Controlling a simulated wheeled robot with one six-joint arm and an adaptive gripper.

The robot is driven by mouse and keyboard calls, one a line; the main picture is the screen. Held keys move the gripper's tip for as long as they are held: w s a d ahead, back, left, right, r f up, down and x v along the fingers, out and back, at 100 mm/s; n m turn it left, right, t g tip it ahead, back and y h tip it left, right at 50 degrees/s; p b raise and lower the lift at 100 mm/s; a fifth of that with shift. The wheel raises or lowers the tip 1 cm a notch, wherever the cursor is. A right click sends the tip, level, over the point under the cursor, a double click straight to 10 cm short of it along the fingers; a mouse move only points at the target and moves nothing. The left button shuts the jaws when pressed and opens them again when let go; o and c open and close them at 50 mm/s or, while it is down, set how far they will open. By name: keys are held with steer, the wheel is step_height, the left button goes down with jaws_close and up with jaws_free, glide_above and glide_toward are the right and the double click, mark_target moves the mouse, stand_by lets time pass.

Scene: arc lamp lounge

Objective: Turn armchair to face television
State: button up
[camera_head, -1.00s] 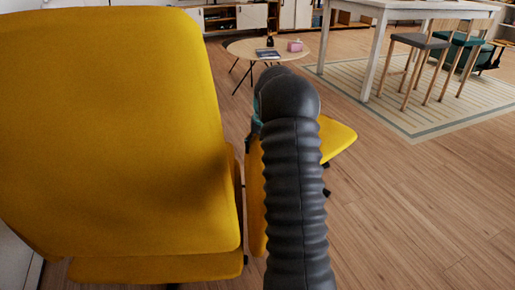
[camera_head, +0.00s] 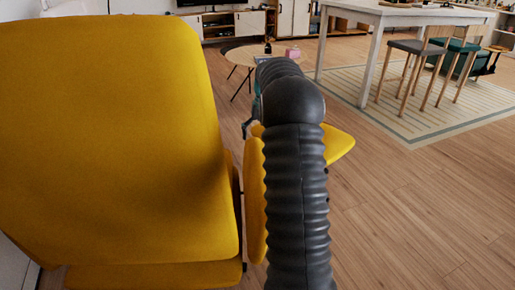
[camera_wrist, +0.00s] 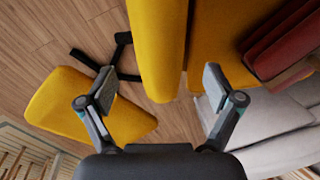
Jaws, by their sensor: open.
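The yellow armchair (camera_head: 110,140) fills the left of the head view, its tall backrest toward me. Its side panel or armrest (camera_head: 255,190) shows right of the backrest. My gripper is mostly hidden behind my dark arm in the head view. In the wrist view my gripper (camera_wrist: 158,88) is open, with one finger on each side of the yellow armrest's (camera_wrist: 157,45) near end. I cannot tell whether either finger touches it. A dark edge at the top of the head view, above the low cabinet, may be the television (camera_head: 200,2); most of it is cut off.
A yellow footstool (camera_head: 338,146) stands just beyond the armchair. A round coffee table (camera_head: 240,58) is farther off. A white table (camera_head: 362,14) with stools stands on a striped rug (camera_head: 420,125) at right. A red cushion (camera_wrist: 285,50) and grey seat (camera_wrist: 265,120) lie right in the wrist view. Open floor lies at right.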

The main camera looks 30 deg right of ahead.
steer(key=shift+s+d+r, duration=0.1)
steer(key=shift+d+r, duration=0.05)
steer(key=shift+r, duration=0.8)
steer(key=shift+d+r, duration=0.1)
steer(key=shift+r, duration=0.85)
steer(key=shift+s+a, duration=0.1)
